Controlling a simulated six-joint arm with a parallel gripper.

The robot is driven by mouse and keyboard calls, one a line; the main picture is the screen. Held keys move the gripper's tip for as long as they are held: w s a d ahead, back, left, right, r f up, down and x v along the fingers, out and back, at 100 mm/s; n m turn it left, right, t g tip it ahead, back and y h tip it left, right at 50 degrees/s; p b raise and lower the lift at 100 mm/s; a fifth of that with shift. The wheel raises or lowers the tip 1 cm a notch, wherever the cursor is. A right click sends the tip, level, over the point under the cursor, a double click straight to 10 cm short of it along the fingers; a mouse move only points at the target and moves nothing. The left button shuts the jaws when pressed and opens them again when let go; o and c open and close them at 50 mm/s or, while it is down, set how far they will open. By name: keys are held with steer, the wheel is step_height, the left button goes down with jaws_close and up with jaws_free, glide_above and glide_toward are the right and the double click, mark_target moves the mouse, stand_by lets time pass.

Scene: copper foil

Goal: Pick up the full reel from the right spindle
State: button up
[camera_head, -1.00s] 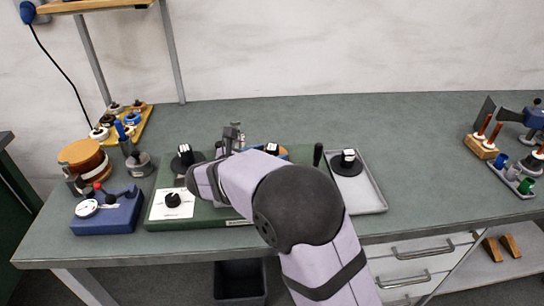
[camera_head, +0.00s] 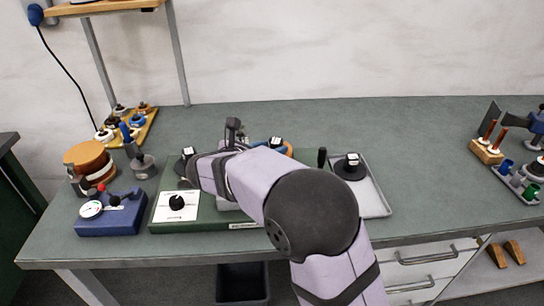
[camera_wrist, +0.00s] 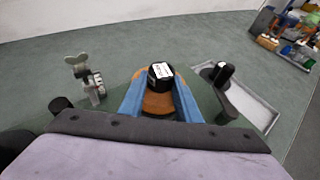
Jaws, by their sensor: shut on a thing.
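The full reel is a copper-orange roll with a black hub and a white label on top (camera_head: 275,143). It sits over the right end of the green machine base (camera_head: 210,216), partly hidden behind my arm in the head view. In the wrist view the reel (camera_wrist: 155,104) lies between the two blue fingers of my gripper (camera_wrist: 158,92), which is shut on it with a finger at each side. The right spindle under the reel is hidden. A black hub with a white label (camera_head: 187,153) stands at the machine's left end.
A grey tray (camera_head: 375,200) holding a black labelled spool (camera_head: 350,168) lies right of the machine. A black upright handle (camera_head: 322,157) stands between tray and reel. A blue gauge box (camera_head: 112,217) is at left.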

mark_target(272, 145)
step_height(272, 145, up, 7)
steer(key=shift+f, duration=0.1)
stand_by(0.3)
